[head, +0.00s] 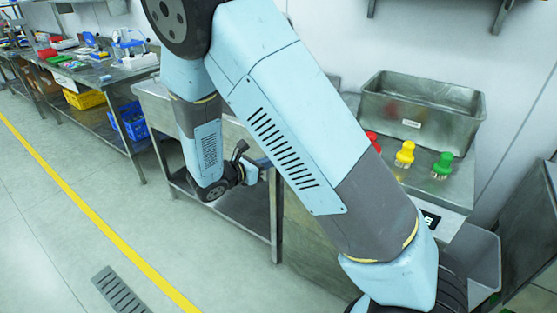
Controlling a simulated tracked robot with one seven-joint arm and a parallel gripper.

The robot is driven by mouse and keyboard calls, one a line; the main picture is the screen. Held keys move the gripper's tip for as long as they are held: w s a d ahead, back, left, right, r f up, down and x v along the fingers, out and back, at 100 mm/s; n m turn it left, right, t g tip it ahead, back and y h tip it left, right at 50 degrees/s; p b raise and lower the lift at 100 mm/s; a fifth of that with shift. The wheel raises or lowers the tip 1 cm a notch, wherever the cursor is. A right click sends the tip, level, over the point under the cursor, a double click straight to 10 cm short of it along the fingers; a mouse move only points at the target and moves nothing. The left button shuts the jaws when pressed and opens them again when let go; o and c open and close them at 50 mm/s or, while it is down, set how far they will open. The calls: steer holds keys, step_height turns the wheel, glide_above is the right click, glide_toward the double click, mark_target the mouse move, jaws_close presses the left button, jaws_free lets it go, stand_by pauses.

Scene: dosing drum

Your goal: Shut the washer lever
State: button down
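My blue and grey arm fills the middle of the head view. Its far end folds down at the left of centre, and the dark wrist and my gripper (243,158) show there small, in front of the steel bench. The fingers are too small and dark to tell whether they are open or shut, and I see nothing clearly held. I cannot make out the washer or its lever; my arm covers much of the bench in the middle.
A steel basin (378,108) stands on the right bench. Red (372,138), yellow (405,155) and green (442,166) knob-like tools stand before it. A grey bin (484,262) is lower right. A cluttered bench (110,78) is left. The floor with a yellow line (100,207) is clear.

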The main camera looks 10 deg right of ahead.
steer(key=shift+v, duration=2.05)
steer(key=s+d+r+m+g+y, duration=0.2)
steer(key=s+d+r+m+g, duration=0.2)
steer(key=d+r+m, duration=0.3)
steer(key=s+d+r+m+g+y, duration=0.2)
steer(key=s+d+r+m+g, duration=0.3)
steer(key=d, duration=0.5)
steer(key=s+d+r+m+t+y, duration=0.2)
steer(key=s+r+m+y, duration=0.2)
steer(key=s+r+m, duration=0.2)
steer(key=s+d+r+m+t+y, duration=0.3)
steer(key=s+r+m+y, duration=0.1)
steer(key=s+r+m, duration=0.3)
steer(key=shift+s+m, duration=0.35)
steer(key=shift+m, duration=0.25)
